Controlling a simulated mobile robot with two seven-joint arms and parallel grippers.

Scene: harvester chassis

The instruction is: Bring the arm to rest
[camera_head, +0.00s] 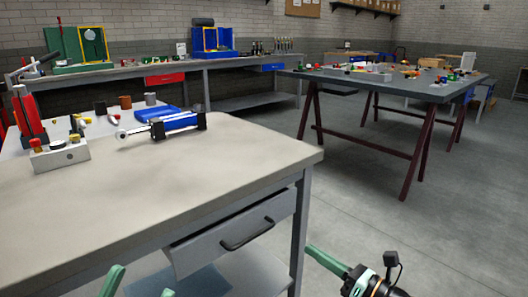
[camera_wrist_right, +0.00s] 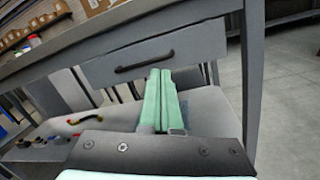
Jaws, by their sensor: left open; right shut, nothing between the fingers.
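My right gripper (camera_head: 311,250) comes in at the bottom right of the head view, below the near workbench's front corner. Its green fingers are shut and empty. In the right wrist view the fingers (camera_wrist_right: 160,74) lie side by side, pointing toward the drawer (camera_wrist_right: 155,55); whether they touch it cannot be told. My left gripper (camera_head: 140,287) shows only as two green fingertips at the bottom edge of the head view. They are apart, with nothing seen between them; the rest of that gripper is out of frame.
The near workbench (camera_head: 195,165) has a partly open drawer (camera_head: 235,240) with a dark handle. A cylinder part (camera_head: 178,123) and a grey block (camera_head: 58,155) lie on its top. A second table (camera_head: 390,90) stands at the back right. The floor (camera_head: 440,215) at right is clear.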

